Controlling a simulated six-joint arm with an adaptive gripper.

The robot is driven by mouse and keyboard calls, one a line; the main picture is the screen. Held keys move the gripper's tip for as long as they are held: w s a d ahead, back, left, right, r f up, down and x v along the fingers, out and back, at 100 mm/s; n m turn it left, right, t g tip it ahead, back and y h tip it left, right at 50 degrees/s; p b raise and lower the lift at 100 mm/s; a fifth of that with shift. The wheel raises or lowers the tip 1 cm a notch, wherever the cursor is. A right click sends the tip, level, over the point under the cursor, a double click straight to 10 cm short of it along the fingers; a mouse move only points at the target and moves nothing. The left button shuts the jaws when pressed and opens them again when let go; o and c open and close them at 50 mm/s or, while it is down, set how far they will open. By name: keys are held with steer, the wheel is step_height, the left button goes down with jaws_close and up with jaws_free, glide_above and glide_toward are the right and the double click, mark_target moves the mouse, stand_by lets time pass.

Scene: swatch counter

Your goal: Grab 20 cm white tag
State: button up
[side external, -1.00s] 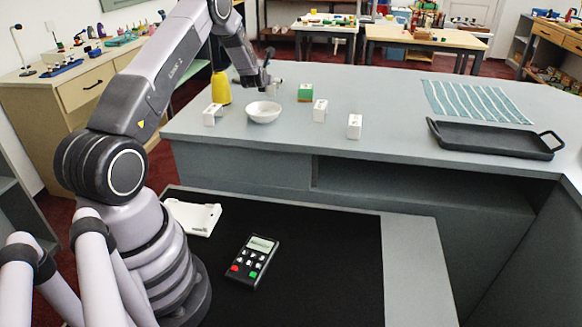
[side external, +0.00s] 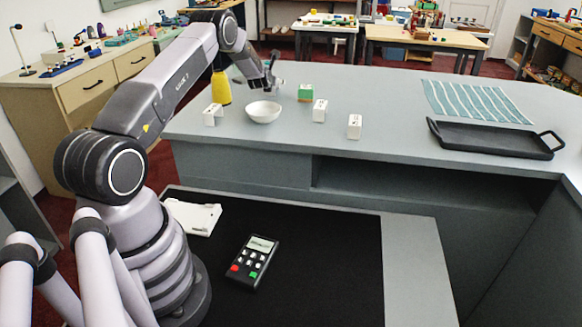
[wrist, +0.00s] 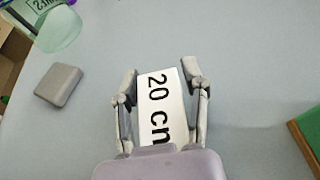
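The white tag (wrist: 160,105) with black "20 cm" print lies between the fingers of my gripper (wrist: 160,78) in the wrist view. Its print runs down the picture, and its lower end is hidden by my gripper's body. The fingers stand apart on either side of the tag, with narrow gaps showing at their tips. In the side view my gripper (side external: 271,80) is low over the far part of the counter, behind the white bowl. The tag is too small to make out clearly there.
The grey counter (side external: 400,105) holds a white bowl (side external: 264,112), a green-and-white block (side external: 305,93), several white blocks (side external: 354,127), a yellow bottle (side external: 221,88), a striped cloth (side external: 475,102) and a black tray (side external: 490,139). A grey block (wrist: 58,85) lies left in the wrist view.

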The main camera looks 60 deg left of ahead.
steer(key=c, duration=0.4)
steer(key=shift+r, duration=0.1)
steer(key=shift+c, duration=0.2)
